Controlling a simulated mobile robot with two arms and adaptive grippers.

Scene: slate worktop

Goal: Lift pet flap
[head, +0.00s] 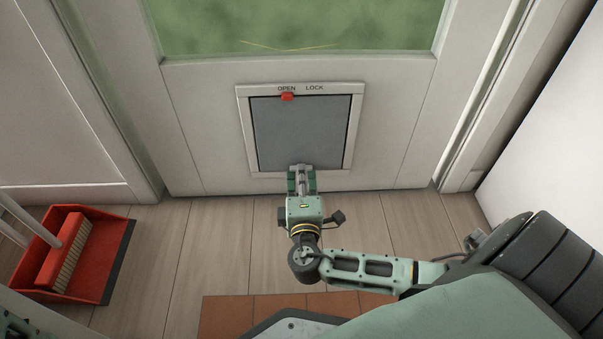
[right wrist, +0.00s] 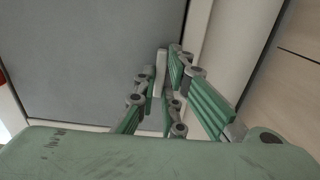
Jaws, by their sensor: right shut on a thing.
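The pet flap (head: 300,130) is a grey panel in a white frame (head: 357,130), low in a pale door. It looks closed or nearly so; I cannot tell if it is tilted. A red slider (head: 287,97) at its top sits under the word OPEN, left of LOCK. In the right wrist view the fingers (right wrist: 166,70) meet at this tab against the grey flap (right wrist: 90,50). The fingers partly hide the tab. My left gripper is not seen.
A red dustpan (head: 108,235) with a brush (head: 62,255) lies on the wood floor at the left. A terracotta-coloured tiled patch (head: 225,315) lies at the front. The door's window (head: 300,25) is above. The floor just before the door is otherwise clear.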

